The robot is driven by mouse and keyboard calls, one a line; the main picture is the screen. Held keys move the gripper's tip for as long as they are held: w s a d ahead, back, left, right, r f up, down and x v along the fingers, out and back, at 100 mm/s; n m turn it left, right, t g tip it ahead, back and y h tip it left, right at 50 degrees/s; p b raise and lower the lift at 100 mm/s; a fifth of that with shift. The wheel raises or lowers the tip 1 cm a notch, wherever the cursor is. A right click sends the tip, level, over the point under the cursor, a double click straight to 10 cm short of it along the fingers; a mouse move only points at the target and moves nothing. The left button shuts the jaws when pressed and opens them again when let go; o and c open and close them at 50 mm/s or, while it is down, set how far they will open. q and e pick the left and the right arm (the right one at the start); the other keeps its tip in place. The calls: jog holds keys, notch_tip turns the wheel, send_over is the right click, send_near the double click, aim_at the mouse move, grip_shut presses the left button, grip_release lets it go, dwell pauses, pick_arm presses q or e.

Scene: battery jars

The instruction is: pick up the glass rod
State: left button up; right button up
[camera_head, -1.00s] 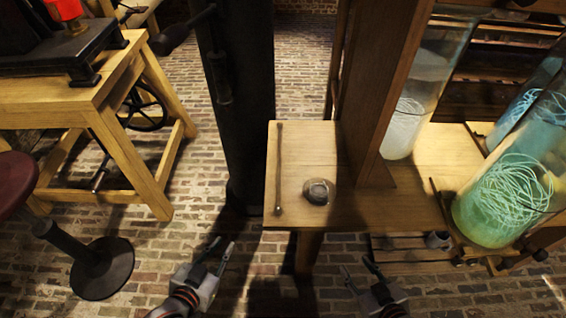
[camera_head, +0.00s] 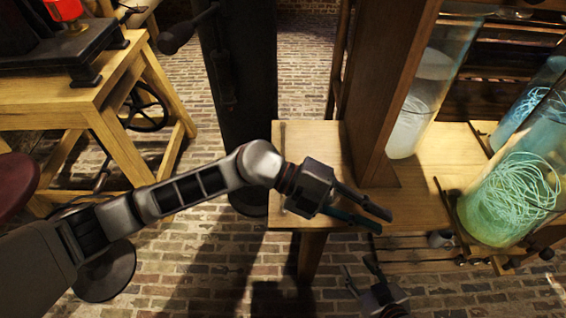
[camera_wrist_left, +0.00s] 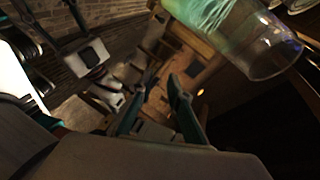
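The glass rod is not clearly visible now; a thin rod lay along the left end of the wooden bench (camera_head: 310,135) in the earlier head view, and my left arm and gripper now cover most of that spot. My left gripper (camera_head: 384,222) reaches in from the left over the bench's front edge, its fingers pointing right. The left wrist view shows its two fingers (camera_wrist_left: 160,82) apart, with nothing seen between them. My right gripper (camera_head: 360,267) is low in the head view, in front of the bench, open with nothing visible in it.
A wooden post (camera_head: 385,90) rises from the bench. Glass jars stand right of it, one with pale contents (camera_head: 405,125) and one with green strands (camera_head: 510,195). A thin dark stick (camera_head: 446,205) lies beside the green jar. A wooden stand (camera_head: 110,85) is at the left.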

pick_arm(q)
jog(key=w+a+f+t+y, duration=0.1)
jog(key=w+a+f+y, duration=0.2)
jog(key=w+a+y, duration=0.1)
jog(key=w+a+f+t+y, duration=0.2)
jog(key=w+a+f+y, duration=0.2)
jog(key=w+a, duration=0.3)
jog(key=w+a+f+t+y, duration=0.2)
jog(key=w+a+f+y, duration=0.1)
jog(key=w+a, duration=0.3)
jog(key=shift+a+f+y, duration=0.2)
jog(key=shift+a+f, duration=0.05)
jog(key=shift+a, duration=0.3)
jog(key=shift+a+f+y, duration=0.2)
jog(key=shift+a+f, duration=0.05)
jog(key=shift+a, duration=0.3)
jog(key=f, duration=0.2)
jog(key=d+f, duration=0.1)
jog(key=f, duration=0.1)
jog(key=shift+s+d+b, duration=0.1)
jog(key=shift+s+b, duration=0.2)
jog(key=shift+w+d+f, duration=0.1)
jog(key=shift+f, duration=0.35)
jog(key=shift+c, duration=0.4)
grip_shut()
